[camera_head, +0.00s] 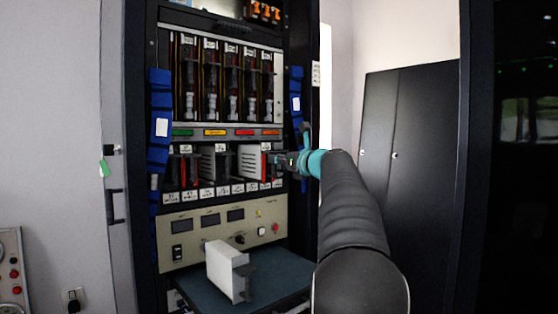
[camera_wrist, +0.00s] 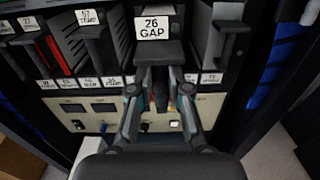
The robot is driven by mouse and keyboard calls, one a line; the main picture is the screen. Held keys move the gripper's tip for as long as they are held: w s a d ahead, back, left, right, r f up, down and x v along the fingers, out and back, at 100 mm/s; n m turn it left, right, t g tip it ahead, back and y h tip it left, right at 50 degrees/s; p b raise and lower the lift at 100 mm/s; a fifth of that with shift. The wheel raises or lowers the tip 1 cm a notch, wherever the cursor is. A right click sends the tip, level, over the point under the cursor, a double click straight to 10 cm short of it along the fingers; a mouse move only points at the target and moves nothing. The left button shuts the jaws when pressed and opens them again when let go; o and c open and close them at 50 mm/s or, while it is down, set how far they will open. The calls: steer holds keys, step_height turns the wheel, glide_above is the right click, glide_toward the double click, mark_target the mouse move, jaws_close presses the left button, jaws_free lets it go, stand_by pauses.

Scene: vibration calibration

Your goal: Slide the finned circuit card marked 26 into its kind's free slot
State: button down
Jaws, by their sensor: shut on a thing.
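The finned circuit card marked 26 (camera_head: 251,162) is white with slots along its side. It stands partly out of the lower card row of the rack in the head view. In the wrist view its label (camera_wrist: 152,27) reads "26 GAP", above a dark handle. My gripper (camera_wrist: 163,88) is shut on this card's handle; in the head view the gripper (camera_head: 287,160) is at the card's front, on the right. The card's rear edge and its fit in the slot are hidden.
Slot labels (camera_head: 208,193) run below the row. A white module (camera_head: 228,271) sits on the dark shelf (camera_head: 275,269) below. Blue strips (camera_head: 297,100) flank the rack.

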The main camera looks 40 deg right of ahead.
mark_target(269, 174)
steer(key=shift+w+a, duration=0.15)
steer(key=shift+w, duration=1.35)
steer(key=shift+w+a, duration=0.1)
steer(key=shift+w, duration=1.35)
steer(key=shift+w+a, duration=0.15)
steer(key=shift+w, duration=1.4)
steer(key=c, duration=1)
jaws_free()
steer(key=shift+w, duration=0.1)
steer(key=shift+c, duration=0.2)
steer(key=shift+f, duration=0.1)
steer(key=shift+f+b, duration=0.3)
steer(key=shift+f, duration=0.25)
steer(key=shift+s, duration=0.2)
steer(key=shift+s+d+b, duration=0.15)
steer(key=shift+s+b, duration=0.55)
steer(key=shift+s, duration=0.45)
steer(key=shift+s+d+b, duration=0.1)
steer(key=shift+s+b, duration=0.55)
steer(key=shift+s, duration=0.5)
